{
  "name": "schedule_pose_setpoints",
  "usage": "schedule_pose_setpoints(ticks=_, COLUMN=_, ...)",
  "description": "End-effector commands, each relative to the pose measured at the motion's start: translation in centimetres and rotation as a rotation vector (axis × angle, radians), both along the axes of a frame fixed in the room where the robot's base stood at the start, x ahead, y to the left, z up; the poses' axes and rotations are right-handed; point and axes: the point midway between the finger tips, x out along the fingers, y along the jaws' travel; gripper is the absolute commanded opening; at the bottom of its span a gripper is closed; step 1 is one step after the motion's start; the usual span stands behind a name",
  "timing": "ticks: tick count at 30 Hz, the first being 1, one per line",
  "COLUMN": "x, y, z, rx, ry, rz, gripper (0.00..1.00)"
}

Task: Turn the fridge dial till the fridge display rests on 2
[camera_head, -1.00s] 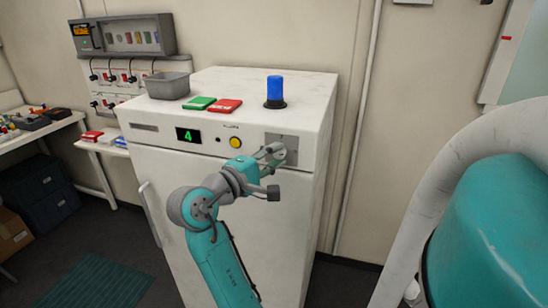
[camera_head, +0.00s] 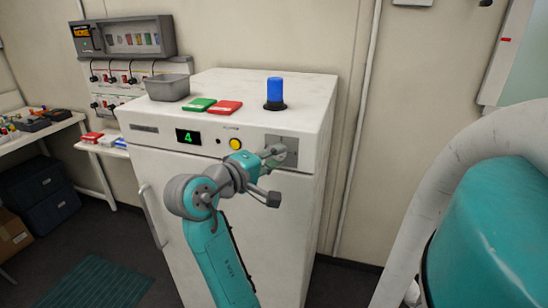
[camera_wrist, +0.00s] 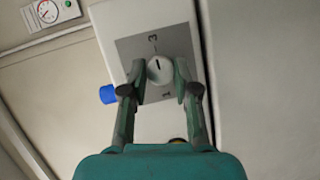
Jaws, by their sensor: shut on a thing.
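The white fridge (camera_head: 255,200) stands ahead with its door shut. Its display (camera_head: 188,137) shows a green 4. The dial is a round knob on a grey plate (camera_head: 288,150) at the right of the front panel, mostly hidden by my gripper in the head view. In the wrist view the dial (camera_wrist: 160,69) is a pale knob with a dark pointer mark, with a 3 on the plate beyond it. My gripper (camera_head: 272,156) is at the plate, and in the wrist view its two fingers (camera_wrist: 160,80) are closed on either side of the dial.
A yellow button (camera_head: 235,143) sits left of the dial. On the fridge top are a blue beacon (camera_head: 275,91), a red case (camera_head: 225,107), a green case (camera_head: 199,104) and a grey bin (camera_head: 168,86). A large teal vessel (camera_head: 490,235) stands at the right.

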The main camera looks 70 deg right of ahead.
Motion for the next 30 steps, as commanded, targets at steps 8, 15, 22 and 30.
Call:
schedule_pose_setpoints(ticks=8, x=0.0, y=0.0, z=-0.1, rx=0.002, ry=0.002, rz=-0.002, gripper=0.55)
schedule_pose_setpoints(ticks=15, x=0.0, y=0.0, z=0.0, rx=0.001, ry=0.002, rz=-0.001, gripper=0.55)
schedule_pose_setpoints(ticks=22, x=0.6, y=1.7, z=0.2, rx=0.001, ry=0.001, rz=0.003, gripper=0.55)
schedule_pose_setpoints(ticks=30, x=2.1, y=6.3, z=0.7, rx=0.0, ry=0.0, rz=0.004, gripper=0.55)
